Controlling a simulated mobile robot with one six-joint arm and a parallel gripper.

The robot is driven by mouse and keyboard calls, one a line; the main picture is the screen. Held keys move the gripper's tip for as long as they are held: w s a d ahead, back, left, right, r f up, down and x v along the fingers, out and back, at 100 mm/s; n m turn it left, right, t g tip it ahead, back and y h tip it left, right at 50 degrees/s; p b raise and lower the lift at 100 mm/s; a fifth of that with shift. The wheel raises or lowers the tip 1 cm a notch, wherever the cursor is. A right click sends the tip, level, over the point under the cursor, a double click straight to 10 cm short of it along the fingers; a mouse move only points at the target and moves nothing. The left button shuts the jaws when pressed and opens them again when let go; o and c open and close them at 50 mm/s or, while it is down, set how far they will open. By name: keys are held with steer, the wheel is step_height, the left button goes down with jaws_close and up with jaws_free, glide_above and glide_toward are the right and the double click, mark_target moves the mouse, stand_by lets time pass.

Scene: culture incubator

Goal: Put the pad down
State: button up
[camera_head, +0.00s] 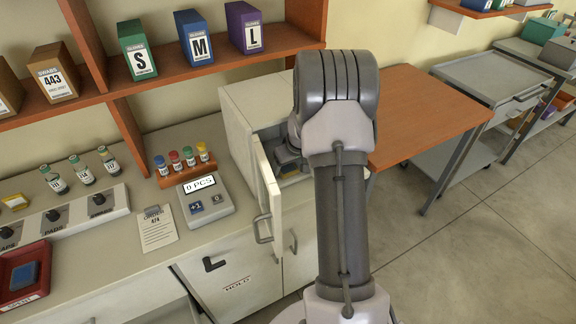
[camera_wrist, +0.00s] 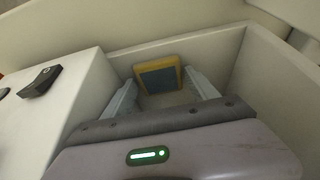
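The pad (camera_wrist: 158,76) has a yellow rim and a blue-grey face. In the wrist view it stands tilted between the two fingertips of my gripper (camera_wrist: 160,80), which appear to meet its left and right edges. It is inside a pale, walled compartment (camera_wrist: 225,60), close to the back wall. Whether its lower edge touches the floor is hard to tell. In the head view the white incubator (camera_head: 240,112) has its door (camera_head: 268,195) swung open toward the front. My arm covers its right side, and only a little of my gripper (camera_head: 288,156) shows in the opening.
A counter scale reading 0 PCS (camera_head: 205,200), a clipboard (camera_head: 157,228) and a rack of colored vials (camera_head: 184,163) stand left of the incubator. A red tray (camera_head: 40,262) holds a blue pad at far left. An orange-topped table (camera_head: 425,110) is at right.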

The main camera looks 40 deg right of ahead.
steer(key=shift+r, duration=0.1)
steer(key=p+v, duration=0.2)
steer(key=v, duration=0.5)
steer(key=shift+s+r, duration=0.2)
steer(key=shift+r, duration=0.1)
